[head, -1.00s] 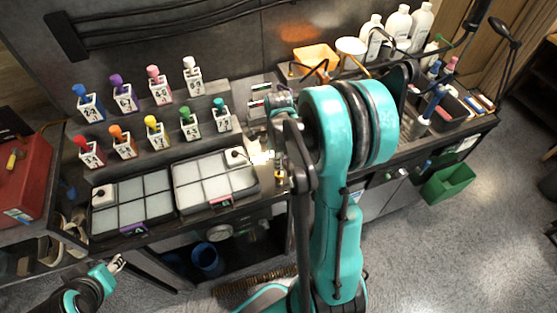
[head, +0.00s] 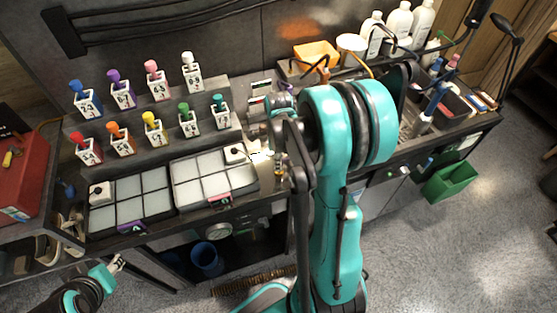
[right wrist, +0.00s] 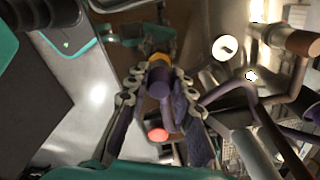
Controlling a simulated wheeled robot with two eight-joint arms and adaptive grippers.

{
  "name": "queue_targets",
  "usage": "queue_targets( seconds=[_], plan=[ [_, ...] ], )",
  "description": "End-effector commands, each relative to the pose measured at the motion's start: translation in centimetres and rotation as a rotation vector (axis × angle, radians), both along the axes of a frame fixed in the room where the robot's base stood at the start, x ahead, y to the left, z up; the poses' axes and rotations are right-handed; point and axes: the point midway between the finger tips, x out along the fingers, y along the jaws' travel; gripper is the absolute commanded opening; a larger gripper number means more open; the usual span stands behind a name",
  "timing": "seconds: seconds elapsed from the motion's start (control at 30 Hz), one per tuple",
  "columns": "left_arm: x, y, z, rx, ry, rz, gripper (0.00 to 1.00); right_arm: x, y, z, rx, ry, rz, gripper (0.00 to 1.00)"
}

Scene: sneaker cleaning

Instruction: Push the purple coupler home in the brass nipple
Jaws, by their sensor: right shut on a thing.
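In the right wrist view, the purple coupler (right wrist: 159,82) sits between the two fingers of my right gripper (right wrist: 160,90), which is shut on it. A yellow brass-coloured ring (right wrist: 158,58), apparently the brass nipple, lies right beyond the coupler, in line with it. The two look close together or touching; I cannot tell how deep the coupler sits. In the head view, my right arm hides the coupler and nipple. My left gripper (head: 116,264) is at the lower left, away from the bench, too small to judge.
Two trays of pale and grey pads (head: 128,205) (head: 213,183) lie on the bench front. Capped bottles (head: 155,128) stand in stepped rows behind. White bottles (head: 398,24) and an orange bin (head: 315,54) stand back right. Pipes (right wrist: 265,120) crowd the wrist view's right side.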

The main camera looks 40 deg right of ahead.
Motion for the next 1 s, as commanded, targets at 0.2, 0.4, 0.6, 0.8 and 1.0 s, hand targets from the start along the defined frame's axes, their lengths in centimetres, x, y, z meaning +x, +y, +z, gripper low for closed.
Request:
queue_targets(
  seconds=[0.2,0.4,0.6,0.8,1.0],
  plan=[
    [0.0,0.0,-0.6,0.000,0.000,0.000,0.40,0.0,0.0,-0.7,0.000,0.000,0.000,0.00],
    [0.0,0.0,-1.1,0.000,0.000,0.000,0.40,0.0,0.0,-1.2,0.000,0.000,0.000,0.00],
    [0.0,0.0,-1.5,0.000,0.000,0.000,0.40,0.0,0.0,-1.7,0.000,0.000,0.000,0.00],
    [0.0,0.0,-1.4,0.000,0.000,0.000,0.40,0.0,0.0,-1.6,0.000,0.000,0.000,0.47],
    [0.0,0.0,-1.4,0.000,0.000,0.000,0.40,0.0,0.0,-1.5,0.000,0.000,0.000,0.47]
  ],
)
